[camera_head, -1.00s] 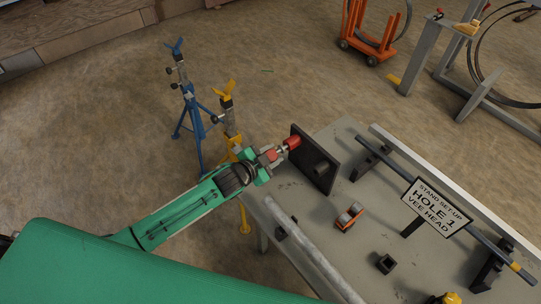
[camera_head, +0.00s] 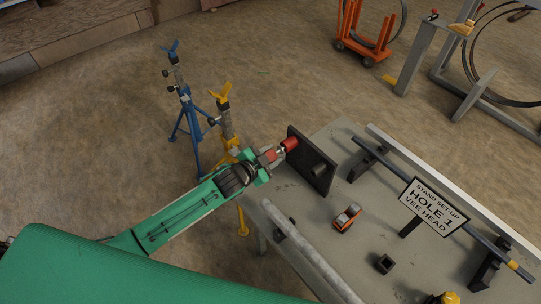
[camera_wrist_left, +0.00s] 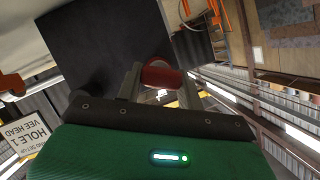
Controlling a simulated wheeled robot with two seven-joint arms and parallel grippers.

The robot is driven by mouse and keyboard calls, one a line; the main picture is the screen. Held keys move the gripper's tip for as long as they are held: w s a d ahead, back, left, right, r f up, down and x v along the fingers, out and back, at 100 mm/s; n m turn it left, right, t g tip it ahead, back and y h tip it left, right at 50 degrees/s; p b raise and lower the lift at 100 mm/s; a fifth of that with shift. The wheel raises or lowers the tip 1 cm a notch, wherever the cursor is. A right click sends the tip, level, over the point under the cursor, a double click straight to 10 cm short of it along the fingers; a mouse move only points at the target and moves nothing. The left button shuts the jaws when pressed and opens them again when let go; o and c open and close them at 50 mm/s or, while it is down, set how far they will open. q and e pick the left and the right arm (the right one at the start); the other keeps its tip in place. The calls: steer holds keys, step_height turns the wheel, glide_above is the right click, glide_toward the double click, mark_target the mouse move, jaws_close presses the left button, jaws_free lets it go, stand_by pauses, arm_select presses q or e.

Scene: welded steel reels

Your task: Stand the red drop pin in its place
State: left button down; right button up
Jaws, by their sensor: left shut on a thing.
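My left gripper (camera_head: 271,155) is shut on the red drop pin (camera_head: 289,144) and holds it above the near left edge of the grey table (camera_head: 345,225). The pin is tilted, with its red end pointing to the upper right, close beside an upright dark plate (camera_head: 304,168). I cannot tell whether they touch. In the left wrist view the red pin (camera_wrist_left: 162,76) sits between the fingers, with the dark plate (camera_wrist_left: 100,45) filling the space beyond. The pin's far part is hidden. A small square black socket (camera_head: 385,263) stands on the table. My right gripper is not in view.
A sign (camera_head: 434,206) reads "STAND SET-UP HOLE 1 VEE HEAD". An orange and grey item (camera_head: 346,217) and a grey pipe (camera_head: 300,245) lie on the table. Blue (camera_head: 184,100) and yellow (camera_head: 226,120) stands are left of it. An orange cart (camera_head: 362,42) stands behind.

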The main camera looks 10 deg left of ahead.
arm_select(q)
steer(key=shift+w, duration=0.1)
jaws_free()
stand_by(0.6)
